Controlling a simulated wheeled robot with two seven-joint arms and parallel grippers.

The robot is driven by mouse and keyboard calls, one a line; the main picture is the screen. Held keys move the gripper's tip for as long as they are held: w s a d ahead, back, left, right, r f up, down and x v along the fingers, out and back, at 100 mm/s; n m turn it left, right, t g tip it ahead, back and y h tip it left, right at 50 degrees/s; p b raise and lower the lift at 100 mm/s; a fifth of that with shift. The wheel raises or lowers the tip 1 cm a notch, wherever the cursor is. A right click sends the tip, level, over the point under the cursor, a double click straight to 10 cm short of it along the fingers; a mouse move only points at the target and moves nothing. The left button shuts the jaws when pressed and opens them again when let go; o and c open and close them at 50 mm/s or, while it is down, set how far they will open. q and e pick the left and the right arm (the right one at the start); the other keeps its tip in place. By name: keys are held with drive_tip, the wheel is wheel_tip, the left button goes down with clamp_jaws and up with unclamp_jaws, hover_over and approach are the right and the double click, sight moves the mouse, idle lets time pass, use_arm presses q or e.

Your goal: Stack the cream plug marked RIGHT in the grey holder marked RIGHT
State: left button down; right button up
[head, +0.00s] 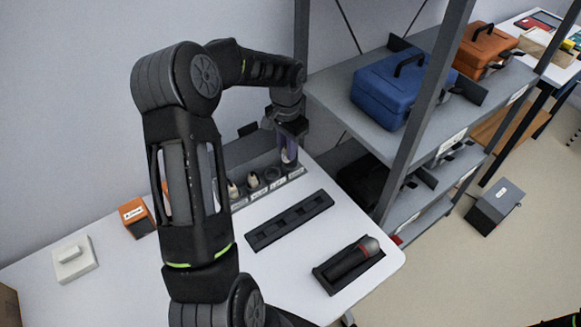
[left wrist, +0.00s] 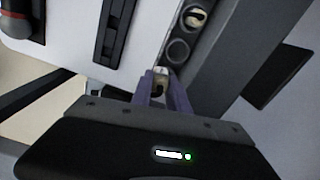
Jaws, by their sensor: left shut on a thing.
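The grey holder (head: 240,203) stands at the back of the white table, with a row of round sockets and small labels too small to read. Two cream plugs (head: 232,189) (head: 253,180) sit in its sockets; the socket (head: 273,173) to their right is empty. My left gripper (head: 289,150) points down at the holder's right end. In the left wrist view its purple fingers (left wrist: 162,92) are shut on a cream plug (left wrist: 160,72), at the end of the row beside the empty socket (left wrist: 179,50). Whether this plug is seated is hidden.
A black slotted rail (head: 290,220) and a black tray (head: 325,283) with a red-banded microphone-like object (head: 362,250) lie in front. An orange box (head: 136,217) and a white block (head: 74,259) are at left. A shelf with a blue case (head: 400,85) stands close at right.

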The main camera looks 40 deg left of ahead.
use_arm(q)
drive_tip(key=w+r+m, duration=0.1)
drive_tip(key=m, duration=0.5)
drive_tip(key=w+a+r+m, duration=0.1)
drive_tip(key=m, duration=0.6)
drive_tip(key=w+r+m, duration=0.1)
drive_tip(key=m, duration=0.6)
drive_tip(key=shift+w+a+r, duration=0.2)
drive_tip(key=shift+w+a, duration=0.05)
wheel_tip(320, 180, down, 6)
drive_tip(key=p, duration=0.1)
drive_tip(key=shift+f, duration=0.15)
wheel_tip(320, 180, down, 3)
drive_tip(key=shift+f+p, duration=0.2)
drive_tip(key=shift+p, duration=0.5)
drive_tip(key=shift+f, duration=0.2)
